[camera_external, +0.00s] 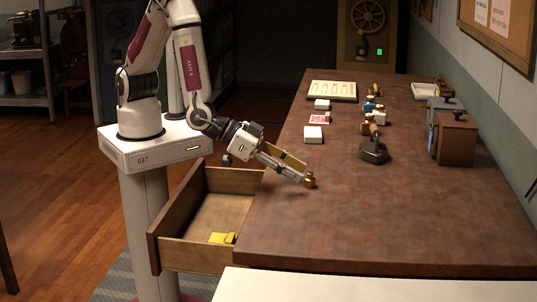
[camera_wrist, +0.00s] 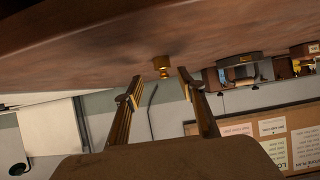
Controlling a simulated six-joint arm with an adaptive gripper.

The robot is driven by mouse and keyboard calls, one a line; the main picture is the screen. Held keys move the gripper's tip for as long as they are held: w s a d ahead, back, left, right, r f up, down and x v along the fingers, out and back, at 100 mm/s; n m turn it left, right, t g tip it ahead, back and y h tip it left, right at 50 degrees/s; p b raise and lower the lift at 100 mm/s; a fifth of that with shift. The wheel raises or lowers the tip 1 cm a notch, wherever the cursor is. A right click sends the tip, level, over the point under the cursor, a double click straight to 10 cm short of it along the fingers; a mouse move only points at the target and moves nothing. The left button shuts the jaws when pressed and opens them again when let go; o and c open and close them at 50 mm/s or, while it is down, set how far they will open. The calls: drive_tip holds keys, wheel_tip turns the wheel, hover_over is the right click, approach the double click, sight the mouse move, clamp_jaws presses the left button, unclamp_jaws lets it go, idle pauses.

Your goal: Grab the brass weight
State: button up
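The brass weight (camera_external: 310,180) is a small knobbed piece standing on the brown tabletop near its left edge. In the wrist view, which looks upside down, it shows ahead of the fingertips (camera_wrist: 161,66). My gripper (camera_external: 303,174) reaches down to the weight from the left. In the wrist view my gripper (camera_wrist: 160,74) is open, with one finger on each side of the weight's line. A gap shows between each finger and the weight. I cannot tell how far the weight is inside the fingers.
An open drawer (camera_external: 205,205) holding a yellow item (camera_external: 222,238) juts out below my gripper. A dark round-based tool (camera_external: 373,151), white pads (camera_external: 313,134) and a brown box (camera_external: 456,140) stand farther back. The near right tabletop is clear.

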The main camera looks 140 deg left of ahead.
sight(310, 173)
drive_tip(key=shift+a+x, duration=0.25)
drive_tip(key=shift+x, duration=2.15)
drive_tip(key=shift+s+r, duration=0.1)
drive_tip(key=shift+s, duration=0.1)
clamp_jaws()
